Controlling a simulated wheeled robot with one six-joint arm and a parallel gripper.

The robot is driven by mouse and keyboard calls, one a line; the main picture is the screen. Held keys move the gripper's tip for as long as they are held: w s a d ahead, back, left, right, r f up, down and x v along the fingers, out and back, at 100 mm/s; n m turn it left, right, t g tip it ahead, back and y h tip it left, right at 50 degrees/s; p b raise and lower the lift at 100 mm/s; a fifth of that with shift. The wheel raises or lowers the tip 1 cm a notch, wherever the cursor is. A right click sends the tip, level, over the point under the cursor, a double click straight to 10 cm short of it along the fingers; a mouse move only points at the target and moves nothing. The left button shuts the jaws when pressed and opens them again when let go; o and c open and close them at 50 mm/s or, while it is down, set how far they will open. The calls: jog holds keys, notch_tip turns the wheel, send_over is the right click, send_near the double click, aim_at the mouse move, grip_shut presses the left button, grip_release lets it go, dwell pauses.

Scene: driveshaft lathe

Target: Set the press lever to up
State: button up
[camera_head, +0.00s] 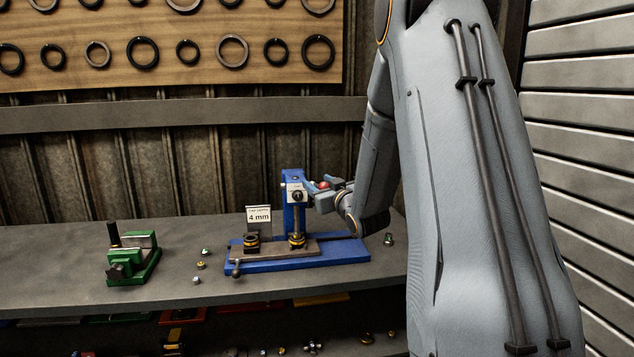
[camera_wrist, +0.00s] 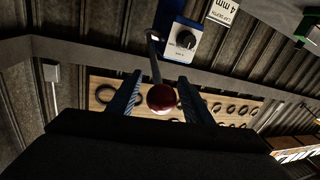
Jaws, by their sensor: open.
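The blue press (camera_head: 294,208) stands upright on its blue base on the bench. Its lever ends in a red ball knob (camera_head: 324,185), at the right of the press head. In the wrist view the lever's rod (camera_wrist: 156,65) runs from the press head (camera_wrist: 183,40) to the red knob (camera_wrist: 162,98). My gripper (camera_head: 322,186) is at the knob, reaching in from the right. In the wrist view my gripper (camera_wrist: 160,79) is open, with the knob between its two fingers and visible gaps. The lever is largely hidden in the head view.
A "4 mm" sign (camera_head: 259,217) stands left of the press. A green vise (camera_head: 133,258) sits further left, with small nuts (camera_head: 200,265) between. A ring board (camera_head: 170,45) hangs behind. The bench's front left is clear.

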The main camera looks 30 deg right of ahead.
jog(key=shift+w, duration=0.2)
jog(key=shift+c, duration=0.3)
grip_shut()
jog(key=shift+a, duration=0.1)
jog(key=w+d+r+g+p, duration=0.1)
jog(key=w+d+r+p, duration=0.1)
jog(key=w+r+p, duration=0.2)
notch_tip(320, 180, up, 4)
jog(key=shift+w+r, duration=0.1)
jog(key=shift+w, duration=0.9)
jog(key=shift+g, duration=0.3)
